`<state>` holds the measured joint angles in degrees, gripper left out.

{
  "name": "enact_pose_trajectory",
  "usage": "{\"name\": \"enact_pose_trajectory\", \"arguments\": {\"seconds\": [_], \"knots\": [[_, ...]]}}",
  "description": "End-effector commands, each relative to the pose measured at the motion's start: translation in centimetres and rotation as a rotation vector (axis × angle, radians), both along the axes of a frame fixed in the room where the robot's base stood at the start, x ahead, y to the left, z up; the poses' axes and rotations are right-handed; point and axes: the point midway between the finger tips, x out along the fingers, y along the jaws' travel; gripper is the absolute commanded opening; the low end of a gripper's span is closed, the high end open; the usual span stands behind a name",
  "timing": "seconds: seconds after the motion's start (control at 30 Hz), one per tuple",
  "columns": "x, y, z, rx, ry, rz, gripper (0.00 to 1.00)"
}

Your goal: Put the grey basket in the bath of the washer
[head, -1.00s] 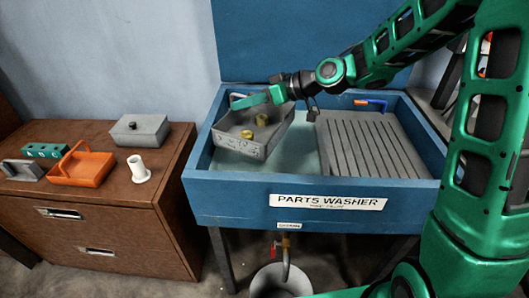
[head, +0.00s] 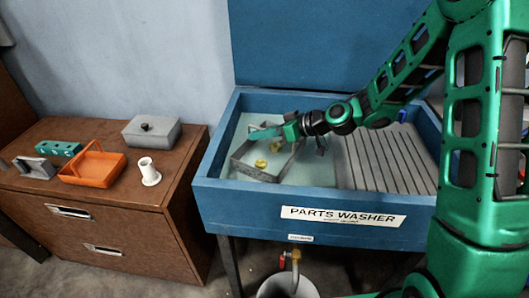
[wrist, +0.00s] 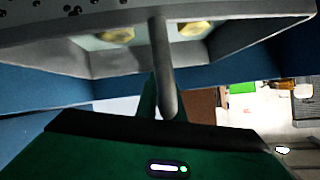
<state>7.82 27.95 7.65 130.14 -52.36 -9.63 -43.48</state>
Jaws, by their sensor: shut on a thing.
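The grey basket (head: 244,166) is in the left part of the blue parts washer's bath (head: 325,174), below the rim level. It looks about level and holds two yellowish brass parts (head: 261,163). My gripper (head: 266,132) is shut on the basket's handle at the back of the basket. In the wrist view the handle (wrist: 164,60) runs down into the jaws and the basket wall (wrist: 230,40) spans the top. Whether the basket's underside touches the bath floor cannot be told.
A ribbed grey drainboard (head: 385,160) fills the right of the washer. The blue front wall (head: 250,205) bounds the bath. On the brown cabinet (head: 110,215) at left stand an orange basket (head: 92,170), a grey lidded box (head: 152,132) and a white spool-shaped part (head: 149,172).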

Motion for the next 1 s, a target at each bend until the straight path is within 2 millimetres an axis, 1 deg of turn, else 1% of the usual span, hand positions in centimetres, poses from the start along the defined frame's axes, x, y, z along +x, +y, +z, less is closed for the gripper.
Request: {"name": "enact_pose_trajectory", "arguments": {"seconds": [0.07,0.27,0.53,0.63,0.87,0.9,0.97,1.0], "knots": [[-0.1,0.1,-0.9,0.002,0.002,0.002,0.0],[-0.1,0.1,-1.9,0.001,-0.001,0.002,0.0],[-0.1,0.2,-5.1,0.002,0.002,0.003,0.0],[-0.1,0.2,-5.6,0.002,-0.001,0.003,0.0],[-0.1,0.2,-5.6,0.001,-0.002,0.002,0.0],[-0.1,0.1,-5.7,-0.001,-0.001,0.003,0.1],[-0.1,0.1,-5.7,0.0,-0.001,0.003,0.24],[-0.1,0.1,-5.7,0.0,-0.001,0.003,0.26]]}}
